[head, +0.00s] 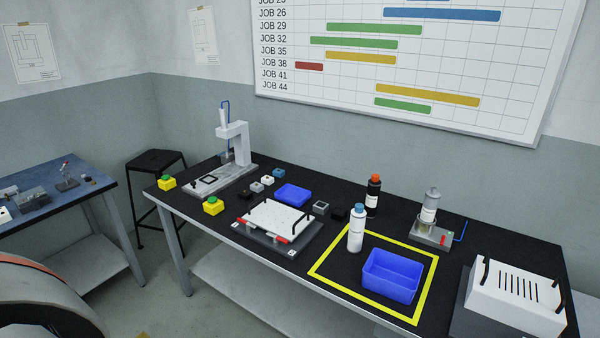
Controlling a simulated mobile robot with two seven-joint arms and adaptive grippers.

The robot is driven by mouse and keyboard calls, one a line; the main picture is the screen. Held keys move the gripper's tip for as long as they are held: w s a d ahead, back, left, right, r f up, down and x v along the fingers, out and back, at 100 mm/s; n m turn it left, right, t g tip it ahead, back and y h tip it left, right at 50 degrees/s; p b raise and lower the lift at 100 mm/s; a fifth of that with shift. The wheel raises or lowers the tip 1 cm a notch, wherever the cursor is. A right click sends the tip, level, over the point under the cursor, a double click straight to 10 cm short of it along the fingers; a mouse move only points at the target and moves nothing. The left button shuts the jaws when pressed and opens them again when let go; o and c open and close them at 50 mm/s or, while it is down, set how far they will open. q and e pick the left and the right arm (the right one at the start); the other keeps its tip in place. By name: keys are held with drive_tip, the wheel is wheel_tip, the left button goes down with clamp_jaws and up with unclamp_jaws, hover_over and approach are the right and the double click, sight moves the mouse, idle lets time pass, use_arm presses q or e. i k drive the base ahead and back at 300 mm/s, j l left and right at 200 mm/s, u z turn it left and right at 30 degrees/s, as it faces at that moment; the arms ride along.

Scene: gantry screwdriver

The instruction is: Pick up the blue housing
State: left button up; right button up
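A small blue block (279,173), which looks like the blue housing, sits on the black bench top behind the small blue tray. It stands at the far end of a short row with a white block (267,180), a pale block (256,187) and a black block (245,194). Neither of my grippers shows in the head view.
The gantry screwdriver (235,145) stands left of the row. A small blue tray (293,196) and a white-topped fixture (272,218) are in front. Bottles and a larger blue bin (390,277) stand right. Yellow-and-green button boxes (213,207) are near the front edge.

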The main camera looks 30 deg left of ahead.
sight(280, 174)
drive_tip(key=k+j+z, duration=0.2)
drive_tip(key=j, duration=0.25)
drive_tip(key=j+z, duration=0.2)
drive_tip(key=j, duration=0.3)
drive_tip(key=k+j, duration=0.1)
drive_tip(key=j, duration=0.2)
drive_tip(key=j+z, duration=0.1)
drive_tip(key=j, duration=0.25)
drive_tip(key=k+j, duration=0.15)
drive_tip(key=j, duration=0.15)
drive_tip(key=z, duration=0.05)
